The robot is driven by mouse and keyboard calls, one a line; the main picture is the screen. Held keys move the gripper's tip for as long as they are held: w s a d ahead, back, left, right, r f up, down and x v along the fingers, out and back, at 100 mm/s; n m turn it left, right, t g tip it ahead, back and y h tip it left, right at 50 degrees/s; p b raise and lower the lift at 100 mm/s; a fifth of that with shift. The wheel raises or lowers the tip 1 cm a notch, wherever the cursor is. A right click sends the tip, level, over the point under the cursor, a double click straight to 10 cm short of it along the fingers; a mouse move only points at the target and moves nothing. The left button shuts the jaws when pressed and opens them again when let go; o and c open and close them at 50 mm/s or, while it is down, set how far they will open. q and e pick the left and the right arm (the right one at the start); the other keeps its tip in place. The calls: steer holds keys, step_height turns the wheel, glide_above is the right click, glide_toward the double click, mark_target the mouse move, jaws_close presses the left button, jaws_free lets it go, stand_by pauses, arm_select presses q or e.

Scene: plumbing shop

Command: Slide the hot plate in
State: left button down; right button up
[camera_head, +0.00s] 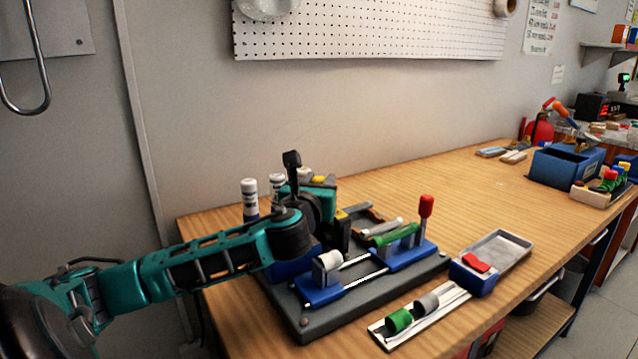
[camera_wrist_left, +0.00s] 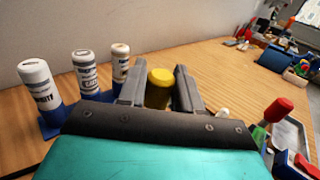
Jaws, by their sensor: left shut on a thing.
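The fusion jig has a dark grey base (camera_head: 428,275) on the wooden bench. Its left blue clamp (camera_head: 318,292) holds a whitish pipe piece (camera_head: 327,265). Its right blue clamp (camera_head: 408,256) holds a green pipe piece (camera_head: 395,235), with a red-knobbed lever (camera_head: 426,206) upright beside it. Bare rails (camera_head: 360,270) show between the clamps. The hot plate itself is not clearly seen, mostly hidden by the gripper. My right gripper is out of view.
Several white bottles (camera_head: 250,188) stand in a blue rack behind my left arm. In front lie a pale tray (camera_head: 440,312) with green and grey pipe pieces, a blue box (camera_head: 472,280) and a grey tray (camera_head: 503,244). A blue bin (camera_head: 562,168) stands far right.

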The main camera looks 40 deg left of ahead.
mark_target(339, 214)
arm_select(q)
steer(key=shift+s+d+r+p, duration=0.1)
steer(key=shift+d+p, duration=0.2)
steer(key=shift+d, duration=0.1)
steer(key=d+p, duration=0.1)
steer(key=s+d+p, duration=0.1)
steer(key=d, duration=0.1)
steer(key=d+p, duration=0.1)
steer(key=d, duration=0.1)
steer(key=shift+s+d, duration=0.15)
steer(key=shift+s, duration=0.1)
steer(key=shift+s+d+p, duration=0.15)
steer(key=shift+d+p, duration=0.15)
steer(key=shift+p, duration=0.05)
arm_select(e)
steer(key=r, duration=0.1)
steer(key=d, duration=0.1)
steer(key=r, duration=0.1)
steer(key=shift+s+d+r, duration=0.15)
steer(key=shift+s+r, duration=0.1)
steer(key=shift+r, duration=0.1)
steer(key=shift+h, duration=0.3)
arm_select(q)
steer(key=c, duration=0.9)
jaws_free()
steer(key=shift+d, duration=0.1)
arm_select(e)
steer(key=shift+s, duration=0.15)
